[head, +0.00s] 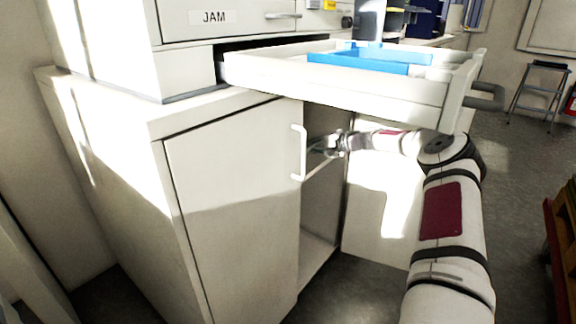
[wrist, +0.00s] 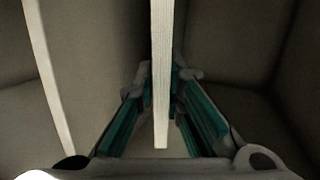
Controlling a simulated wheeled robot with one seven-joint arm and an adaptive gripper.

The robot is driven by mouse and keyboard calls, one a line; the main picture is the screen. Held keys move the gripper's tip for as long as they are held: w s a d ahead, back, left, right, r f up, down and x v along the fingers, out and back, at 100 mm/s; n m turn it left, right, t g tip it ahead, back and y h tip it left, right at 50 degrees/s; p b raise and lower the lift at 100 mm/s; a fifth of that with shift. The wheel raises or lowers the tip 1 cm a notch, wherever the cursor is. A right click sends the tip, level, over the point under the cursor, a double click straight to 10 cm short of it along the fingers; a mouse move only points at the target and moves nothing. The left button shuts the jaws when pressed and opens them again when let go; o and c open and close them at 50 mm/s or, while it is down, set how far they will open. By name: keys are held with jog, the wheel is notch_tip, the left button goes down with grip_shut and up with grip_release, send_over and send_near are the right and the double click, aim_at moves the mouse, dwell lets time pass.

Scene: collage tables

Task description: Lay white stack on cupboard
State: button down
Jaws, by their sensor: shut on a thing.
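The cupboard (head: 235,205) is a white cabinet at the left of the head view. Its left door shows a white handle (head: 299,152), and its right side is open. My gripper (head: 325,147) is at the opening, just right of the handle. In the wrist view, my gripper (wrist: 161,82) is shut on a long pale strip (wrist: 160,50) that stands between its teal-padded fingers. I cannot tell whether this strip is an edge of the cupboard or a separate thing. I cannot make out a white stack in either view.
A white drawer (head: 350,84) is pulled out above my gripper and holds a blue tray (head: 372,63). A pale panel (head: 385,190) stands right of the opening. A stool (head: 540,95) is at the far right. Grey floor (head: 515,210) is free at the right.

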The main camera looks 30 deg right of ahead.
jog(key=c, duration=1.8)
grip_release()
jog(key=shift+c, duration=0.2)
jog(key=shift+s+r, duration=0.1)
jog(key=shift+p+v, duration=1)
jog(key=shift+v, duration=2.9)
jog(key=shift+d, duration=0.1)
notch_tip(320, 180, up, 7)
jog(key=s+d+p, duration=0.1)
jog(key=s+p, duration=0.1)
jog(key=p, duration=0.2)
jog(key=shift+s, duration=0.25)
jog(key=shift+d, duration=0.15)
